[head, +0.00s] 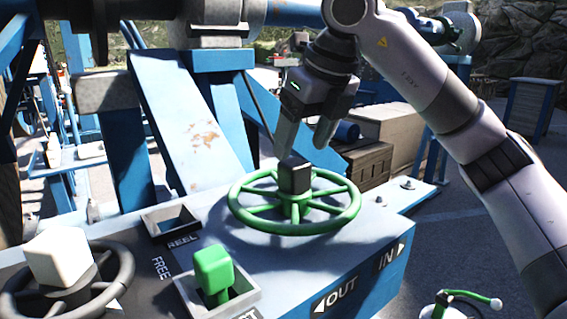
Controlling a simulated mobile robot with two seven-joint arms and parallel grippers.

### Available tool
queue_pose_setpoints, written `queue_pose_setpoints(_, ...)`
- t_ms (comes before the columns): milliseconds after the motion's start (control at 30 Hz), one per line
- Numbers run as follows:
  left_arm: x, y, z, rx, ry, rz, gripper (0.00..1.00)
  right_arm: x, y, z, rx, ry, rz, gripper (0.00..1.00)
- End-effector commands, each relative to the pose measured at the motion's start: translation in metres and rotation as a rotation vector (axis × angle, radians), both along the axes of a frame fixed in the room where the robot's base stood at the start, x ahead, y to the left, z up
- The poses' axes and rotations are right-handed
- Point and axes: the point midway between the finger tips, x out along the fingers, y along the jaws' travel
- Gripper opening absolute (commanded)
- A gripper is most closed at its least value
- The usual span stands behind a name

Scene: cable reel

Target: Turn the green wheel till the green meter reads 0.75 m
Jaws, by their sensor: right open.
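The green wheel (248,222) lies flat on the blue and grey console, with spokes and a dark square block (294,178) standing on its hub. My right gripper (304,146) comes down from above with its two fingers apart. It is open and empty, just above the block; whether a fingertip touches the block I cannot tell. No readable green meter shows in this view. My left gripper is out of view.
A green lever knob (213,268) stands in a slot left of the wheel. A black handwheel with a white block (60,258) is at the lower left. OUT and IN arrows mark the console front (358,278). Blue steel beams (185,110) rise behind.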

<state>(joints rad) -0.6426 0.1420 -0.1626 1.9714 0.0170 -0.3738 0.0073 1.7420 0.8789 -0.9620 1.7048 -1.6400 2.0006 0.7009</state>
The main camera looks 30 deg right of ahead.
Motion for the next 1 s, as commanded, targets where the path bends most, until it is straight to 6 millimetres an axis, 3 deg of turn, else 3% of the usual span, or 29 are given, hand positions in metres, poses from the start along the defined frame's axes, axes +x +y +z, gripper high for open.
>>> queue_pose_setpoints(400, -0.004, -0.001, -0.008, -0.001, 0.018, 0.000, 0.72, 0.021, 0.002, -0.054, 0.000, 0.002, 0.002, 0.72)
queue_pose_setpoints(767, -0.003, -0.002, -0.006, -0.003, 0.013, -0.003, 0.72, 0.024, 0.002, -0.060, 0.000, 0.000, 0.002, 0.72)
queue_pose_setpoints(900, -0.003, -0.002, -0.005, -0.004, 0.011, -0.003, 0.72, 0.024, 0.002, -0.059, 0.000, 0.000, 0.002, 0.27)
queue_pose_setpoints(1000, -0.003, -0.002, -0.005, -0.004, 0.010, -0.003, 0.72, 0.024, 0.002, -0.059, 0.001, 0.000, 0.003, 0.00)
